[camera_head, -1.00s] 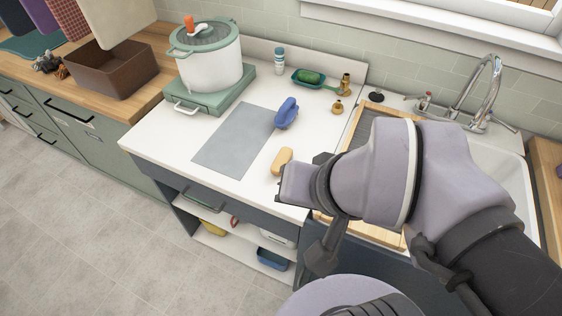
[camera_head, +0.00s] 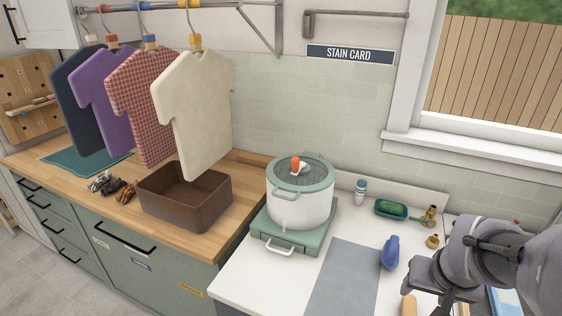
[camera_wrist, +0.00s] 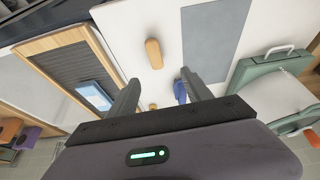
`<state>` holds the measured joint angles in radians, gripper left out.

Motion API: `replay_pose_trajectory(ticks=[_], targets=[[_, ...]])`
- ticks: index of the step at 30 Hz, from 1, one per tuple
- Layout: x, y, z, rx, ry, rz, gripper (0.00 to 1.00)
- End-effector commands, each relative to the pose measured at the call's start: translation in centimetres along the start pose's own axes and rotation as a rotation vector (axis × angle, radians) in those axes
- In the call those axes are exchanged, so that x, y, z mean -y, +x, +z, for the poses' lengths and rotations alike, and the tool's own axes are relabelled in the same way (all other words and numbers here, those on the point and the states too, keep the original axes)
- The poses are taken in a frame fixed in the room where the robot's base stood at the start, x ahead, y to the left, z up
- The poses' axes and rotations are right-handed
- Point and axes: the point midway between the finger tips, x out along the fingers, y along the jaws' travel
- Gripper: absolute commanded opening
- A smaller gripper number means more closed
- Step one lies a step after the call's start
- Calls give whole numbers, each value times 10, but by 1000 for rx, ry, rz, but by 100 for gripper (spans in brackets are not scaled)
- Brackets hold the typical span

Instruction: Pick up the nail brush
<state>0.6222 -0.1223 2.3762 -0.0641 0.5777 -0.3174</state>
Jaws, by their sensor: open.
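A tan, rounded block (camera_head: 409,306) lies on the white counter, cut off by the bottom edge of the head view. It shows whole in the wrist view (camera_wrist: 153,53), beyond my fingertips. A blue object with a handle-like shape (camera_head: 390,252) sits beside the grey mat; in the wrist view (camera_wrist: 180,92) it is partly hidden by my right-hand finger. Which of the two is the nail brush I cannot tell for sure. My gripper (camera_wrist: 160,77) is open and empty above the counter, apart from both.
A lidded white pot (camera_head: 300,208) stands on a green base at the counter's left. The grey mat (camera_head: 345,280) is bare. A brown bin (camera_head: 185,200) and hanging shirts are further left.

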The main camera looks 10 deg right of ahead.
Motion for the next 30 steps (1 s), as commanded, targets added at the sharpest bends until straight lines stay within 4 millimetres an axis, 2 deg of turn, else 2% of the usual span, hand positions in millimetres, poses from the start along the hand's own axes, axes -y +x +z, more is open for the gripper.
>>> replay_pose_trajectory(ticks=[9,12,19,25,30], targets=[[-1,93,4,4,-1,0,58],[-1,113,3,2,1,0,58],[-1,134,2,1,1,0,58],[-1,173,2,2,0,0,58],[-1,173,0,0,0,0,58]])
